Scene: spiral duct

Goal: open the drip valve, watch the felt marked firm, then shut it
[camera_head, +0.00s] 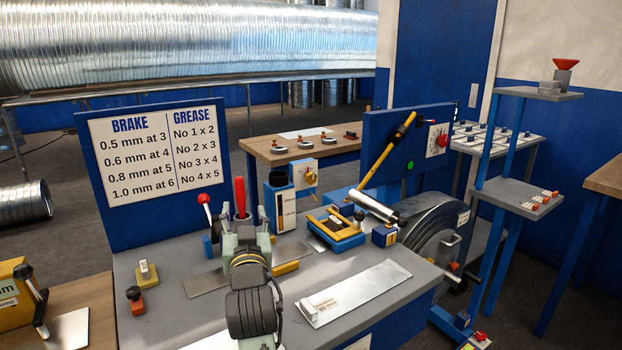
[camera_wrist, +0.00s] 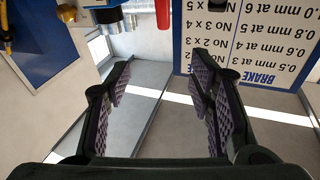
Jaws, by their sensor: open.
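My gripper (camera_wrist: 157,85) is open in the wrist view, with its purple-grey pads apart and nothing between them. In the head view its end (camera_head: 242,225) is above the grey bench, partly hidden by my own arm. I cannot make out which part is the drip valve. A red funnel-shaped piece (camera_head: 565,64) sits on a grey block on the upper right shelf, well away from my gripper. Small red and white pieces (camera_head: 543,195) lie on the shelf below. Their marks are too small to read, so I cannot tell which felt is marked firm.
A blue board (camera_head: 155,160) with brake and grease numbers stands at the bench's back left. A metal plate (camera_head: 365,290) lies in front.

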